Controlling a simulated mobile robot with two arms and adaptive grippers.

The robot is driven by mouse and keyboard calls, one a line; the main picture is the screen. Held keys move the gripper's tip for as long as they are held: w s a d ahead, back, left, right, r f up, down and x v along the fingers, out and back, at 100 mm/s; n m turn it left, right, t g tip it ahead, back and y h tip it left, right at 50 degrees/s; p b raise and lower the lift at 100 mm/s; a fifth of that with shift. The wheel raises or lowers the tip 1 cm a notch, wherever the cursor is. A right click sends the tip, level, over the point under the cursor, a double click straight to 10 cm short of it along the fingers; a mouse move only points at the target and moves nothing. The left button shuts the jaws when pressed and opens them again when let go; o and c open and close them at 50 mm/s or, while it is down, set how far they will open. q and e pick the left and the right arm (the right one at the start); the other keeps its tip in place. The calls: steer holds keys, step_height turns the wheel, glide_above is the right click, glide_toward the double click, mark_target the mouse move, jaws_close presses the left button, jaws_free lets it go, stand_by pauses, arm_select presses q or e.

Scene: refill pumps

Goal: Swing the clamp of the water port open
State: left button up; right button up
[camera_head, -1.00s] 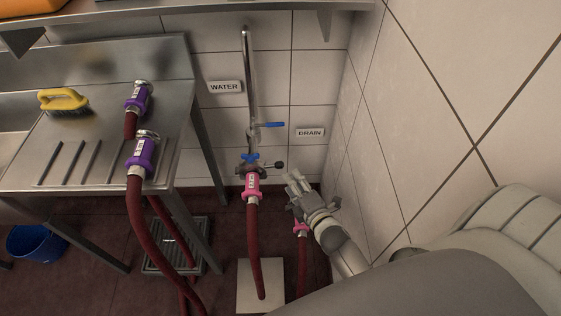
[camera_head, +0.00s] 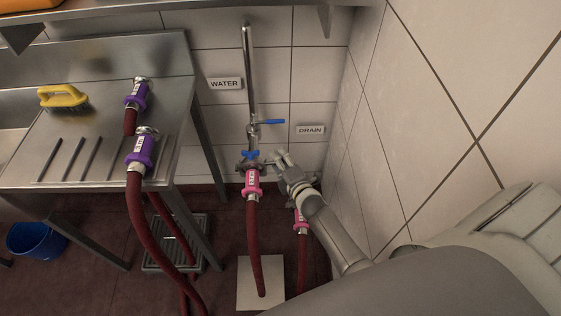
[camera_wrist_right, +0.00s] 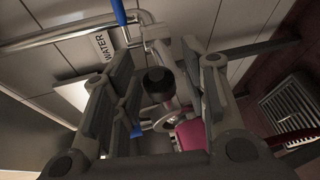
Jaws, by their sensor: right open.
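The water port (camera_head: 249,164) is at the lower end of the vertical steel pipe, below the WATER sign, with a blue handle at its side. A hose with a pink collar (camera_head: 252,183) is joined under it. My right gripper (camera_head: 279,157) is just right of the port. In the right wrist view my right gripper (camera_wrist_right: 155,100) is open, and the clamp's black round knob (camera_wrist_right: 158,80) shows between its fingers. I cannot tell whether a finger touches the knob. In the head view the gripper hides the knob. My left gripper is not in view.
A second pink-collared hose (camera_head: 301,222) stands below the DRAIN sign (camera_head: 310,130), partly behind my right arm. The tiled wall is close on the right. A steel table (camera_head: 100,130) with purple-collared hoses and a yellow brush (camera_head: 63,98) is at left.

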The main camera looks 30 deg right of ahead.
mark_target(267, 161)
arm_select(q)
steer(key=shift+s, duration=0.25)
arm_select(e)
steer(key=shift+c, duration=0.3)
jaws_close()
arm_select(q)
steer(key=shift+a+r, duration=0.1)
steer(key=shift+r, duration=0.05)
arm_select(e)
steer(key=shift+r, duration=0.15)
